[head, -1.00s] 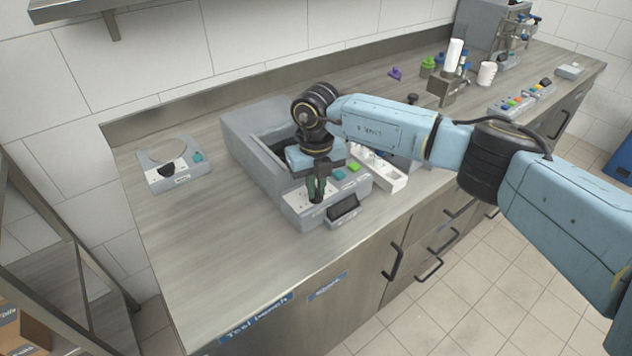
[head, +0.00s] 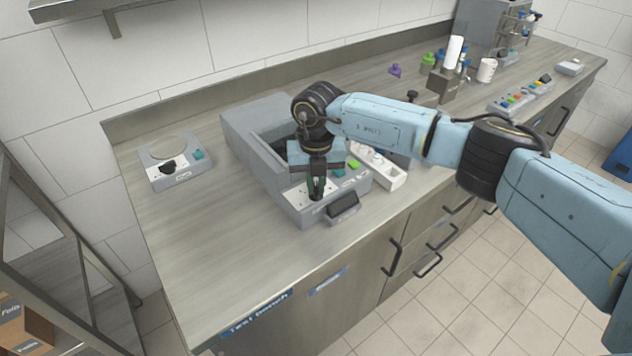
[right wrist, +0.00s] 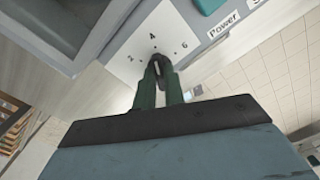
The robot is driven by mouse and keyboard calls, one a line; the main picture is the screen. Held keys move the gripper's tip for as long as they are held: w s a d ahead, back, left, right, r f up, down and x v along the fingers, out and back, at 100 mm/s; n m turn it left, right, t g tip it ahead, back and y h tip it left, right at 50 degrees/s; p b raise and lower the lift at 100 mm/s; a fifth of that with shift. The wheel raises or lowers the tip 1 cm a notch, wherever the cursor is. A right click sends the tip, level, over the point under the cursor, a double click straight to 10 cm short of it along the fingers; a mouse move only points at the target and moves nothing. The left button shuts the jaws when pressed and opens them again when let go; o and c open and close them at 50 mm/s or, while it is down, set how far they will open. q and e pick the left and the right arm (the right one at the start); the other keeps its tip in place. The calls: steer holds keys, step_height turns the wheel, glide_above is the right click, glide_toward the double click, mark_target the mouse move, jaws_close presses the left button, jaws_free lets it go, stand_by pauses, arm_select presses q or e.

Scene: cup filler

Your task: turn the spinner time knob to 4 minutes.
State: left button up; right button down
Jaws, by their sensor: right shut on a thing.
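The spinner (head: 262,157) is a grey box with an open top on the bench, with a sloped control panel at its front. The time knob (right wrist: 157,70) is dark and sits on a white dial plate (right wrist: 140,40) with marks that look like 2, 4 and 6 in the right wrist view. My right gripper (head: 317,193) points down at the panel, and its green fingers (right wrist: 160,82) are shut on the knob. The fingers hide much of the knob, and its pointer's exact reading is hard to tell. My left gripper is not in view.
A white rack (head: 392,180) stands just right. A small device with a round plate (head: 180,175) stands left. The bench front left is clear.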

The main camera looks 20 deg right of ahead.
mark_target(316, 187)
steer(key=c, duration=1.5)
jaws_free()
steer(key=shift+r, duration=0.1)
step_height(316, 187, up, 13)
steer(key=shift+r, duration=0.15)
